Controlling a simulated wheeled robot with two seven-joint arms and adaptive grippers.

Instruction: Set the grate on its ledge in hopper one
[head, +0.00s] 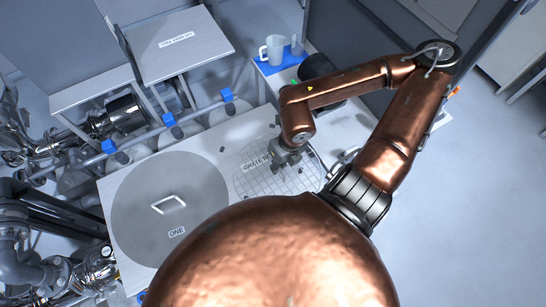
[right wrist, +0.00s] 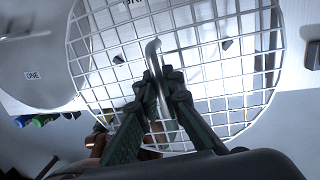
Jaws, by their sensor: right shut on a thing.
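The round wire grate (head: 250,178) is over the white counter, right of the grey disc, and partly covers a printed label. My right gripper (head: 287,157) reaches down to it from above. In the right wrist view the grate (right wrist: 100,60) fills the middle, and the fingers (right wrist: 162,78) are shut on its curved bar handle (right wrist: 153,52). I cannot tell whether the grate touches the counter. A large grey lid (head: 150,190) with a pale handle and the label ONE lies flat on the left; any hopper opening below it is hidden. My left gripper is not in view.
A pipe with several blue-handled fittings (head: 168,119) runs behind the lid. A white mug (head: 272,50) stands on a blue mat at the back. A raised white labelled table (head: 170,52) is at the back left. Dark pipework (head: 40,225) crowds the left side.

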